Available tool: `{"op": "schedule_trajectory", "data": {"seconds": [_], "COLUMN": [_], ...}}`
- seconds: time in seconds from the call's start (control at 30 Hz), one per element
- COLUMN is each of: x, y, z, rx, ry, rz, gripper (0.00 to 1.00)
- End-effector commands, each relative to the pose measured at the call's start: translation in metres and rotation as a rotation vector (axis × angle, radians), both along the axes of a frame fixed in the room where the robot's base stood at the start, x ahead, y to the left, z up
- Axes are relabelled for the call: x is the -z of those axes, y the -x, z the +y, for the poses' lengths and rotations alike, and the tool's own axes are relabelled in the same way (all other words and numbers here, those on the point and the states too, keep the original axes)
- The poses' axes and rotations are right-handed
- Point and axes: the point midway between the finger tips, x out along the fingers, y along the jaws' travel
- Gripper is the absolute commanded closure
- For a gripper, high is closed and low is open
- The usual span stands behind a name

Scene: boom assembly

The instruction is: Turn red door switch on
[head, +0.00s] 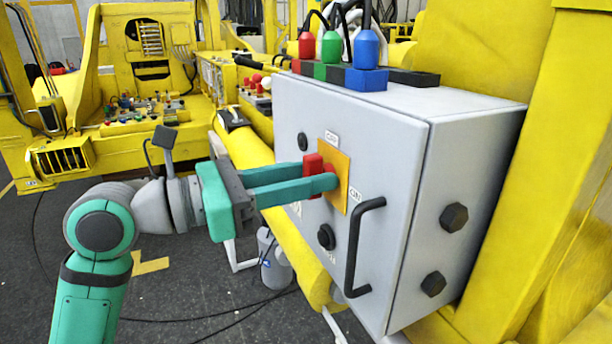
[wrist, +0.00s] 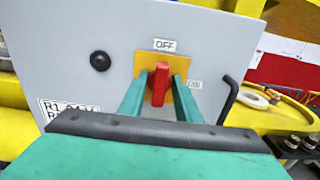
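The red door switch (head: 312,176) sits on a yellow-orange plate (head: 337,158) on the front door of a grey control box (head: 385,130). In the wrist view the red switch (wrist: 159,84) stands upright, with its top toward the OFF label (wrist: 164,45); the ON label (wrist: 194,84) is to its right. My gripper (head: 322,175) has its two green fingers at the switch, one on each side of the handle. In the wrist view a gap shows between the fingers (wrist: 158,88) and the switch. The fingertips are near the plate; contact is unclear.
A black door handle (head: 362,246) projects from the box just right of the switch. A black knob (head: 326,237) is below it. Red, green and blue connectors (head: 335,48) with cables stand on top. A yellow tube (head: 285,235) runs below the box.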

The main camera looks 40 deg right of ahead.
Motion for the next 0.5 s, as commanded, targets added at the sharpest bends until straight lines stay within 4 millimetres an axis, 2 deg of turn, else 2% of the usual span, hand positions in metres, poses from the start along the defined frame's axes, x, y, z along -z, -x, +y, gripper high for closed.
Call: {"op": "schedule_trajectory", "data": {"seconds": [0.27, 0.5], "x": [0.0000, -0.0002], "y": [-0.0009, -0.0004], "z": [0.0014, 0.0018], "rx": [-0.003, -0.003], "ry": [0.003, 0.026], "rz": [-0.014, -0.109], "gripper": [0.92, 0.92]}}
